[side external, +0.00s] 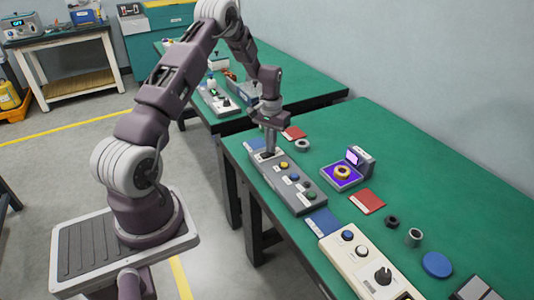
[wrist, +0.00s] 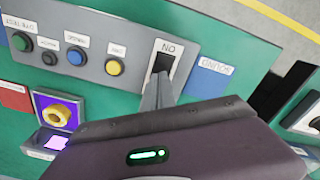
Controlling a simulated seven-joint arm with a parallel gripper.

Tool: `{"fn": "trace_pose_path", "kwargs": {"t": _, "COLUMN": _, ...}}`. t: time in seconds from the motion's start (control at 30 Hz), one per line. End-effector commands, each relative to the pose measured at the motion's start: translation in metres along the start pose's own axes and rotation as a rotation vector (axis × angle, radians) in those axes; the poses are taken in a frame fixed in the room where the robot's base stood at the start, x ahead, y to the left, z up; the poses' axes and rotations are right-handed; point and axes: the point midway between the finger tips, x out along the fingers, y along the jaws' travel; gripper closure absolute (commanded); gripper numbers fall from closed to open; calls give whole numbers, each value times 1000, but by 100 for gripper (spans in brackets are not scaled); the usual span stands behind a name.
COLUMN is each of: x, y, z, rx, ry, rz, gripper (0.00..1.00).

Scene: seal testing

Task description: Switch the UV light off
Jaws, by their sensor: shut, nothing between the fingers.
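The grey control panel (side external: 309,197) lies along the near edge of the green bench. At one end it has a dark rocker switch (wrist: 163,62) on a white plate marked ON. My gripper (side external: 268,148) is shut and empty, pointing down over that end. In the wrist view its fingertips (wrist: 158,84) are right at the switch and hide part of it; I cannot tell whether they touch. The UV light unit (side external: 361,160) glows purple, so it is lit. A yellow ring (side external: 342,172) sits on its plate, and the ring also shows in the wrist view (wrist: 57,113).
The panel also has yellow (wrist: 114,67), blue (wrist: 75,56) and green (wrist: 21,41) buttons. A cream panel (side external: 360,262) with a knob, a red card (side external: 367,201) and small rings lie nearby. The bench's back right is clear.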

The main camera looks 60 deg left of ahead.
Motion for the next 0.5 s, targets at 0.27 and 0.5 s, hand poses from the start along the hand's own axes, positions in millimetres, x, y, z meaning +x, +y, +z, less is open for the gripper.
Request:
{"fn": "trace_pose_path", "kwargs": {"t": 0.27, "x": -1, "y": 0, "z": 0, "rx": 0, "ry": -1, "rz": -1, "gripper": 100}}
{"fn": "trace_pose_path", "kwargs": {"t": 0.5, "x": -26, "y": 0, "z": 0, "rx": 0, "ry": 1, "rz": -1, "gripper": 100}}
